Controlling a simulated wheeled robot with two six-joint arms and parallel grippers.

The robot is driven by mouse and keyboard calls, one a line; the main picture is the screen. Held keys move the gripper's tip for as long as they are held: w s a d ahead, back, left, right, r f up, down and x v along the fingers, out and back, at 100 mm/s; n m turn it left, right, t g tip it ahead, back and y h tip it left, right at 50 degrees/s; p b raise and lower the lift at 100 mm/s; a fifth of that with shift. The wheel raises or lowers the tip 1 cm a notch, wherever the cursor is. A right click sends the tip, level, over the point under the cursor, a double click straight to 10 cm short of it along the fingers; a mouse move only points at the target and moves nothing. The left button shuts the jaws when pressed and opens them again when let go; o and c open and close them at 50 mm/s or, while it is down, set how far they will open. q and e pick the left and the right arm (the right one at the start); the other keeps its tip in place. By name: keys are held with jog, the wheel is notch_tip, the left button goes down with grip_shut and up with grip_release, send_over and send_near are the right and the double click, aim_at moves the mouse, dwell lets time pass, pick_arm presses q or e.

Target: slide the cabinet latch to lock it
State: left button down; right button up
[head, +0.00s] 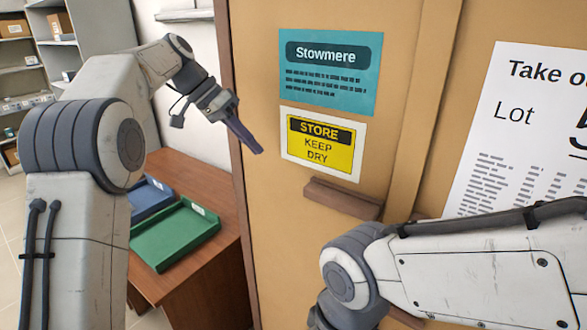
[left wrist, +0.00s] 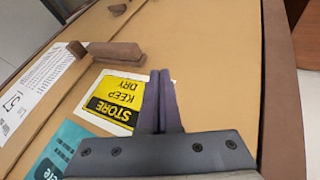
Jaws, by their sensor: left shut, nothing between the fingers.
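The tan cabinet (head: 262,215) fills the middle and right of the head view. A brown wooden latch bar (head: 343,198) lies across its door below the yellow "STORE KEEP DRY" sign (head: 322,145). In the left wrist view the latch bar (left wrist: 115,51) lies beyond the sign, with a small brown block (left wrist: 76,48) by its left end. I cannot tell whether bar and block engage. My left gripper (head: 257,149) is shut and empty, left of the sign and up-left of the bar. Its closed fingers (left wrist: 160,74) point toward the door. My right arm's gripper is out of view.
My right arm crosses the lower right, hiding part of the cabinet near the bar's right side. A wooden table (head: 190,165) with a green tray (head: 172,262) and a blue tray (head: 150,203) stands at the left. Shelves (head: 20,65) stand behind.

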aim_at(331, 195)
pick_arm(q)
jog(key=shift+w+r, duration=0.1)
jog(key=d+f+p, duration=0.1)
jog(key=d+f, duration=0.1)
jog(key=d, duration=0.1)
jog(key=s+d+f+p, duration=0.1)
jog(key=d+f, duration=0.2)
jog(key=s+d+f, duration=0.1)
jog(key=d+f, duration=0.2)
jog(key=shift+p, duration=0.4)
jog(key=shift+d, duration=0.1)
jog(key=shift+s+d+f+b, duration=0.1)
jog(key=shift+s+d+b, duration=0.15)
jog(key=shift+b, duration=0.05)
jog(key=s+d+b, duration=0.1)
jog(key=d, duration=0.1)
jog(key=s+d+b, duration=0.1)
jog(key=s+d, duration=0.1)
jog(key=s+d+b, duration=0.1)
jog(key=d, duration=0.1)
jog(key=shift+s+d, duration=0.2)
jog(key=shift+s, duration=0.1)
jog(key=shift+s+d, duration=0.1)
